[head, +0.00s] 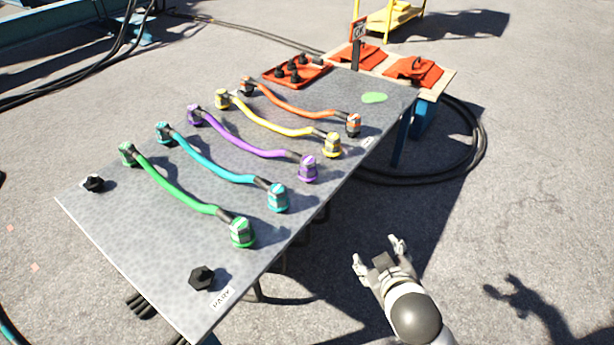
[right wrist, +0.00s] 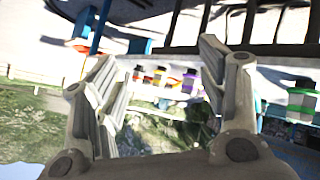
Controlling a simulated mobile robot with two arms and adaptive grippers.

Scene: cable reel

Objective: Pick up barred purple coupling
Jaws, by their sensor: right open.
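A purple cable (head: 245,147) lies across the grey table with a purple coupling at each end. The near purple coupling (head: 308,168) stands upright close to the table's right edge and has a pale mark on top. The far purple coupling (head: 195,115) is at the left edge; its marking is too small to read. My right gripper (head: 378,252) is open and empty, off the table's right side, below and right of the near purple coupling. In the right wrist view a purple coupling (right wrist: 188,83) shows small between the open fingers. My left gripper is out of view.
Green (head: 242,232), cyan (head: 278,197), yellow (head: 332,145) and orange (head: 353,124) couplings line the same edge of the table (head: 130,255). Black knobs sit near the corners. A red tray (head: 297,72) holds black parts at the back. Open ground lies right of the table.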

